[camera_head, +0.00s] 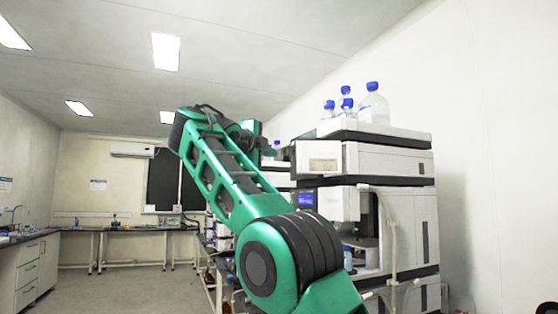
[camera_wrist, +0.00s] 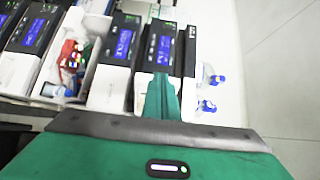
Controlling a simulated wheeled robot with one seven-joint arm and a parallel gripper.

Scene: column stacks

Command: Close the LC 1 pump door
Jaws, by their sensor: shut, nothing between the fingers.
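An instrument stack (camera_head: 400,165) stands at the right in the head view, with a white front panel (camera_head: 318,157) jutting out near its top. The wrist view shows stacked modules turned sideways, with lit blue displays. Among them is an open bay (camera_wrist: 72,58) with red and blue parts inside. I cannot tell which part is the LC 1 pump door. My gripper (camera_wrist: 160,85) is shut and empty, its green fingers over the dark-fronted module with a display (camera_wrist: 164,48). Whether it touches the module is unclear. In the head view my arm hides part of the stacks.
Blue-capped bottles (camera_head: 374,104) stand on the stack's top tray (camera_head: 345,126). They also show at the right in the wrist view (camera_wrist: 207,105). A pale tube (camera_head: 394,240) hangs down the stack's front. A side bench (camera_head: 30,275) stands at the left, with open floor (camera_head: 135,285) between.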

